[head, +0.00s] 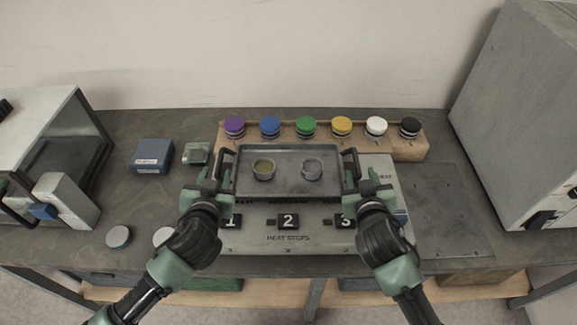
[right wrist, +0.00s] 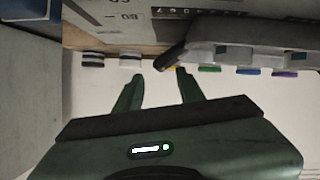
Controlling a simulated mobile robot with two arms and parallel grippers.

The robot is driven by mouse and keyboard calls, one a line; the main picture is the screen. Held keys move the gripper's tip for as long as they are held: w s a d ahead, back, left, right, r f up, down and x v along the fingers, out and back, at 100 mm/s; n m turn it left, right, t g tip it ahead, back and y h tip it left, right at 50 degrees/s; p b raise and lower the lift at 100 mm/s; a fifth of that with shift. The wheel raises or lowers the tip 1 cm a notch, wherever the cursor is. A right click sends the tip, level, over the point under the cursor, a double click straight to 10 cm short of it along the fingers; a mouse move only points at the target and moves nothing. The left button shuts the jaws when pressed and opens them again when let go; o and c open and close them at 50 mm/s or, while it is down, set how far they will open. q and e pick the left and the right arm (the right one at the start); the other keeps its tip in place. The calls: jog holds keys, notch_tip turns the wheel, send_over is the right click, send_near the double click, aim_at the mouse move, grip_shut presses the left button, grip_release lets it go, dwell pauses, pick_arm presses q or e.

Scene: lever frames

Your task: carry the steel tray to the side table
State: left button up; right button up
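The steel tray (head: 288,188) is in the middle of the head view, with a dark upright handle at each end. It holds two small round cups, one with greenish contents (head: 264,170) and one grey (head: 312,170). My left gripper (head: 216,178) is at the left handle; its finger gap is too small to tell. My right gripper (head: 361,176) is at the right handle. In the right wrist view its two fingers (right wrist: 157,76) stand apart, with the tray's dark handle (right wrist: 172,58) just beyond the fingertips. I cannot make out a side table.
Behind the tray is a wooden rack (head: 400,150) with several coloured caps. A grey panel labelled HEAT STEPS (head: 255,238) lies below and in front. A blue box (head: 152,155) stands left. A large grey cabinet (head: 520,110) stands right, beside a bare dark plate (head: 445,205).

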aim_at(218, 164)
pick_arm(q)
jog(key=shift+s, duration=0.1)
pick_arm(e)
jog(key=shift+s, duration=0.1)
